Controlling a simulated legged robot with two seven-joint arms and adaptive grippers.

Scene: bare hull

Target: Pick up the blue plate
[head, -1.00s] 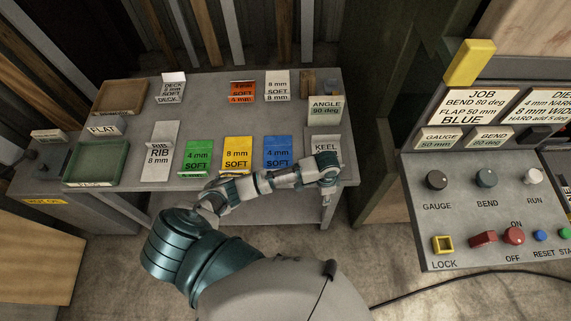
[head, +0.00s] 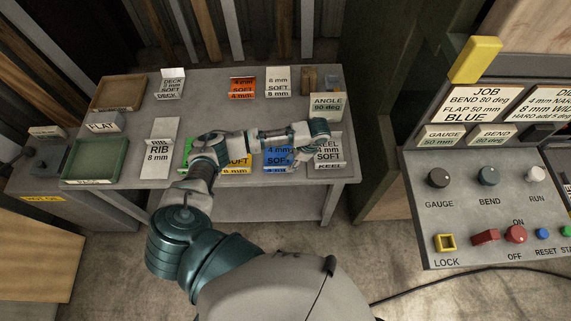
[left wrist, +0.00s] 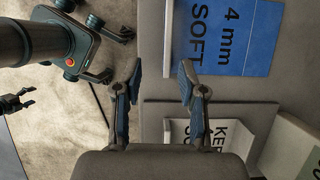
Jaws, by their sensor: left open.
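The blue plate (head: 279,160), marked 4 mm SOFT, lies near the front edge of the grey table, partly hidden by my left arm in the head view. In the left wrist view the blue plate (left wrist: 245,40) shows at the upper right. My left gripper (left wrist: 160,75) is open and empty, with its fingertips to the left of the plate and apart from it in that picture. In the head view the left wrist end (head: 318,131) is over the table's right part, beside the KEEL plate (head: 328,152). A small dark claw shape (left wrist: 15,101) at the left edge may be my right gripper.
The yellow plate (head: 236,168) and green plate (head: 187,150) lie left of the blue plate, partly covered by my arm. The RIB plate (head: 160,140), orange plate (head: 242,86) and ANGLE piece (head: 326,106) share the table. A control panel (head: 490,205) stands at the right.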

